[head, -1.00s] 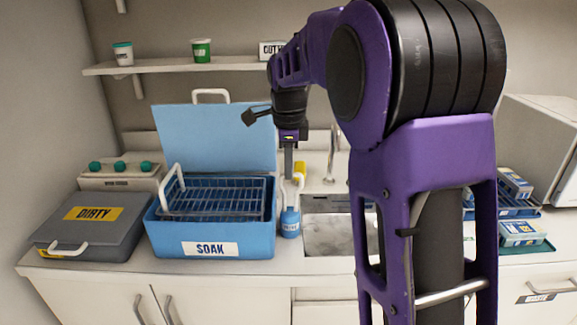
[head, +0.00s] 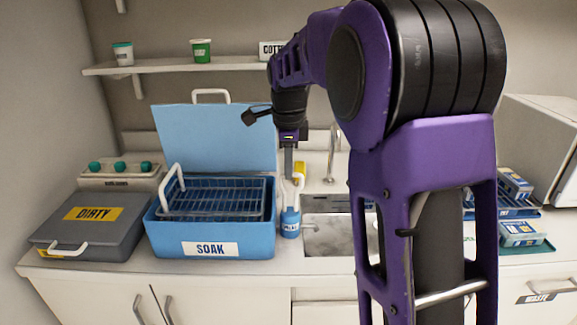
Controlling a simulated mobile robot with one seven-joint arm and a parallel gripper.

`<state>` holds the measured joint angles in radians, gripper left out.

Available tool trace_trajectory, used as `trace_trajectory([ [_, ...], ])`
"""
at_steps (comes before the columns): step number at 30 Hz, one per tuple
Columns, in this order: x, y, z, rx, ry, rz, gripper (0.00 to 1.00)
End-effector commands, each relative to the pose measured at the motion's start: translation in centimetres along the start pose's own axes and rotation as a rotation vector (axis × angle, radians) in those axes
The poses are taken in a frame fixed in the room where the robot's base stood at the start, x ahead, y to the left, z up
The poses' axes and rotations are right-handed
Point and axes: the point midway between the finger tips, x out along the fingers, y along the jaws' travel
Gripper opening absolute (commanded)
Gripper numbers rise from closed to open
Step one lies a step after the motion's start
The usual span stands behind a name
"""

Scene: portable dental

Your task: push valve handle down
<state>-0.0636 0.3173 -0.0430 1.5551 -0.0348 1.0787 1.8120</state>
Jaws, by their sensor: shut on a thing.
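My gripper (head: 289,172) points straight down between the blue box and the sink, just above a blue bottle with a white top (head: 290,218). Its narrow grey fingers look closed, with no visible gap.
A blue SOAK box (head: 215,240) with a wire basket and raised lid stands left of my gripper. A closed grey DIRTY case (head: 90,225) is further left. The sink (head: 335,235) and tap (head: 332,155) are to the right. A shelf (head: 170,68) runs above.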

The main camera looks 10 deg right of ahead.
Motion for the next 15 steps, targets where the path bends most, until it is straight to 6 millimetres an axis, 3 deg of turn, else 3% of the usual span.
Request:
trace_trajectory([
  [15, 0.31, 0.06, 0.02, 0.000, 0.000, 0.000, 0.00],
])
